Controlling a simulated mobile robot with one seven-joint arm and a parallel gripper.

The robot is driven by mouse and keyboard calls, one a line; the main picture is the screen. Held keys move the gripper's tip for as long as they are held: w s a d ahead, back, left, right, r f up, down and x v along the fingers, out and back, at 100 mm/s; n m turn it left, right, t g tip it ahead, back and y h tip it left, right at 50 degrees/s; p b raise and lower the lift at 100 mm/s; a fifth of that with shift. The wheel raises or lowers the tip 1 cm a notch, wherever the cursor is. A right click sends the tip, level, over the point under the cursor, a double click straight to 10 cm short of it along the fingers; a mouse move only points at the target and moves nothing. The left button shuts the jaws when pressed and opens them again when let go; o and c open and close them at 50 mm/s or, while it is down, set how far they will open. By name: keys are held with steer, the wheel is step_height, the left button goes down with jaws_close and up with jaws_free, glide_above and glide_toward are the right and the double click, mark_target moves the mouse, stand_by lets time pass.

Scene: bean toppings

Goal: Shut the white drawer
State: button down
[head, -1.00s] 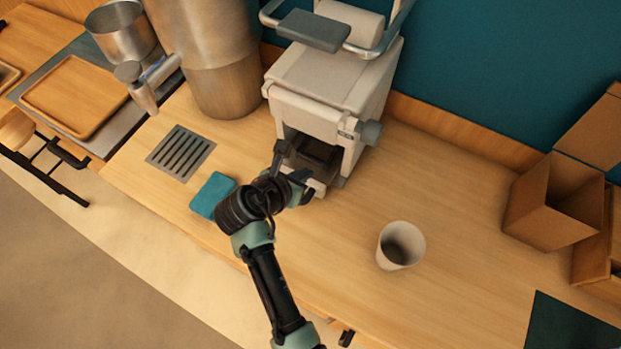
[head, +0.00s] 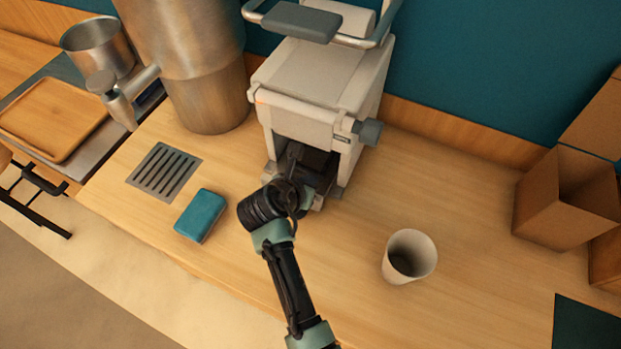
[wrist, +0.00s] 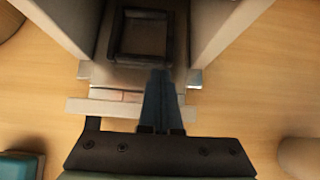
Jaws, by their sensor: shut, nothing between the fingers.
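The white drawer (wrist: 85,106) shows in the wrist view as a pale front with a strip of its inside, sticking out a little from the base of the white machine (head: 320,75). In the head view only a pale corner of the drawer (head: 318,203) shows beside my gripper; the rest is hidden. My gripper (wrist: 160,74) is shut and empty. Its fingers reach over the drawer front into the machine's lower opening, pointing at a dark square frame (wrist: 143,35) inside. I cannot tell whether the fingers touch the drawer.
A white cup (head: 409,256) stands to the right on the wooden counter (head: 450,200). A blue sponge-like block (head: 201,215) and a metal grate (head: 164,172) lie to the left. A large metal container (head: 200,70) stands close beside the machine. Cardboard boxes (head: 560,200) are far right.

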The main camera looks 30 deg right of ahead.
mark_target(321, 168)
steer(key=shift+w+d+f, duration=0.2)
steer(key=shift+d+f, duration=0.1)
steer(key=shift+f, duration=0.05)
steer(key=shift+w+d, duration=0.85)
steer(key=shift+d, duration=0.2)
